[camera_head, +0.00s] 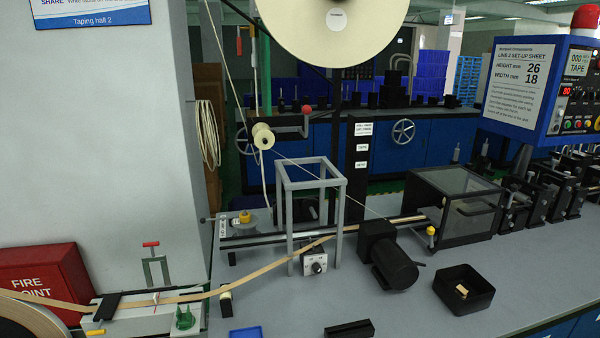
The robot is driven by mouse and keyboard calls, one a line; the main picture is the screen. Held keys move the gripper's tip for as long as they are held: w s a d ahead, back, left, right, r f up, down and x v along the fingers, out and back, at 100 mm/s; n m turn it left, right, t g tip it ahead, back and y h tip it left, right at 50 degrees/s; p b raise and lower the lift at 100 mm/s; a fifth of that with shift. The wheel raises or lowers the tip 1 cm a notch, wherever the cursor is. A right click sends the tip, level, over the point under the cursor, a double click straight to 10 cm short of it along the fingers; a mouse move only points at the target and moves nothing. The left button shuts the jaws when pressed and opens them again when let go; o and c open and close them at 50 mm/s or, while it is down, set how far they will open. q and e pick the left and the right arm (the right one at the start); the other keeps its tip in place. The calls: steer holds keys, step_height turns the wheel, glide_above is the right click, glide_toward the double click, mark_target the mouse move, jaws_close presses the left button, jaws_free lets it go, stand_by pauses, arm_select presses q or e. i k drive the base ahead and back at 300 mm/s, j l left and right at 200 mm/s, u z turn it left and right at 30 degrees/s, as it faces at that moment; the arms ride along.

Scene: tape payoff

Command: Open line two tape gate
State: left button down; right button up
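Neither of my grippers is in view. A black post (359,147) behind the bench carries small white labels; the lower ones seem to read "TAPE" and perhaps "GATE". A lever with a red knob (307,109) stands to the post's left. I cannot tell for sure which part is the tape gate, nor whether it is open. A large cream tape reel (333,22) hangs at the top. Its line appears to pass a small cream roller (263,137) and slope down right towards the black motor (388,254). The set-up sheet (519,77) reads "LINE 2".
A grey frame (311,166) stands over the track. A black-framed clear box (466,205) stands at right, with a black tray (463,289) in front. A tan strip (256,273) crosses the left side. A red fire point box (40,284) is at far left. The front bench is partly clear.

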mark_target(106, 310)
steer(key=u, duration=1.4)
